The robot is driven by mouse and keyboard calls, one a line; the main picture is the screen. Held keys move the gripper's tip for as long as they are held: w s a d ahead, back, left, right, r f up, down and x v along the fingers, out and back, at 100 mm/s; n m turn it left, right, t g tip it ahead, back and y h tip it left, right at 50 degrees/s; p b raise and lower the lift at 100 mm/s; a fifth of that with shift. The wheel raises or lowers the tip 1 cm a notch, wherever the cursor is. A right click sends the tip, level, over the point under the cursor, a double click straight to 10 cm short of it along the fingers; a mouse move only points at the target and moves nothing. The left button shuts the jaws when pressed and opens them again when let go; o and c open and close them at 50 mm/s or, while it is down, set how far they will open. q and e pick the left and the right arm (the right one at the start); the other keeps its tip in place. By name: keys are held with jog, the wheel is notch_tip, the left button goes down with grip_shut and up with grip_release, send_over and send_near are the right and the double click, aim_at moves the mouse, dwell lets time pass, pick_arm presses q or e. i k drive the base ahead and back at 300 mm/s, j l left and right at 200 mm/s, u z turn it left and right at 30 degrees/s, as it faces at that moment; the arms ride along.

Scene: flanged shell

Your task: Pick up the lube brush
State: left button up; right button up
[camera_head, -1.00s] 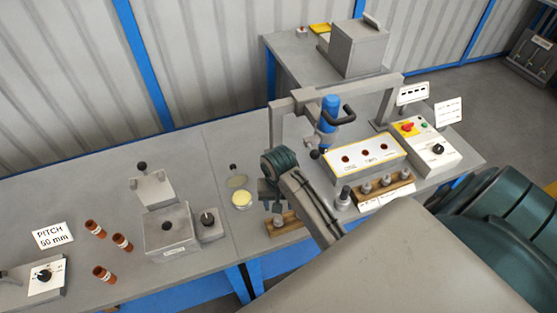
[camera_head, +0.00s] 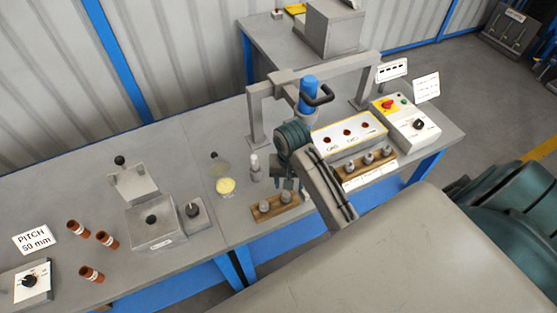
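I cannot pick out the lube brush for certain. A small pale upright piece (camera_head: 255,168) stands just right of a shallow dish of yellow stuff (camera_head: 226,186). A thin dark-tipped piece (camera_head: 214,156) stands behind the dish, by a dull round disc (camera_head: 219,168). My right gripper (camera_head: 289,184) points down from the arm that comes in from the lower right. It is just above and behind the right end of a wooden block with grey pegs (camera_head: 264,212). Its fingers are small and dark, so whether they are open is unclear. My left gripper is out of view.
A grey gantry (camera_head: 255,115) with a blue tool (camera_head: 308,92) stands behind my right wrist. A white three-hole panel (camera_head: 349,132) and another pegged wooden block (camera_head: 368,166) are to the right. A grey fixture (camera_head: 152,230) and several brown tubes (camera_head: 107,239) are at left.

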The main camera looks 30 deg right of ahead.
aim_at(253, 158)
jog(key=z, duration=0.7)
